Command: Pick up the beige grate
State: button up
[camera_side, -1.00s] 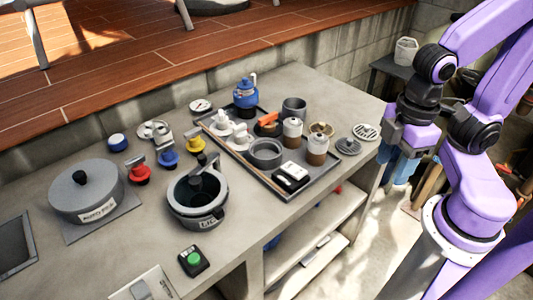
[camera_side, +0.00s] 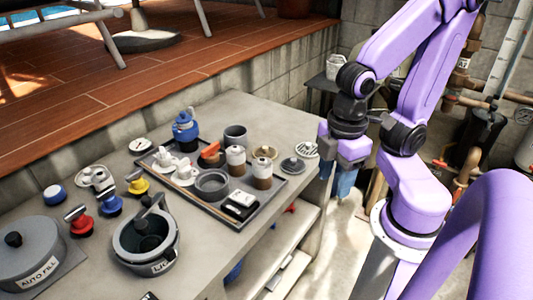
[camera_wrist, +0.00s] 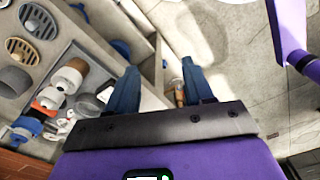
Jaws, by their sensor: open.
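The beige grate (camera_side: 265,152) is a small round tan disc at the right end of the bench, beside the tray's far right edge. In the wrist view it is a slotted disc (camera_wrist: 22,50) at the left, well apart from my fingers. My gripper (camera_side: 345,180) points down beyond the bench's right end, to the right of the grate. In the wrist view my gripper (camera_wrist: 160,80) shows two blue fingers spread apart with nothing between them.
The dark tray (camera_side: 232,217) holds cups, canisters and a bowl.

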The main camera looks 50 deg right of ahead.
jog(key=o, duration=0.9)
jog(key=w+d+r+n+h, duration=0.1)
jog(key=w+r+n, duration=0.1)
jog(key=w, duration=1.6)
jog(key=n, duration=0.1)
send_over(265, 147)
jog(key=shift+h, duration=0.4)
jog(key=f, duration=0.8)
jog(key=a+f, duration=0.1)
jog(key=f, duration=0.3)
jog(key=shift+w+f, duration=0.25)
jog(key=shift+f, duration=0.05)
jog(key=shift+s+d+f, duration=0.1)
jog(key=shift+d+f, duration=0.05)
jog(key=shift+f, duration=0.75)
jog(key=shift+s+d+f, duration=0.1)
jog(key=shift+d+f, duration=0.05)
jog(key=shift+f, duration=0.7)
jog(key=shift+s+d+f, duration=0.1)
jog(key=shift+d+f, duration=0.05)
jog(key=shift+f, duration=0.75)
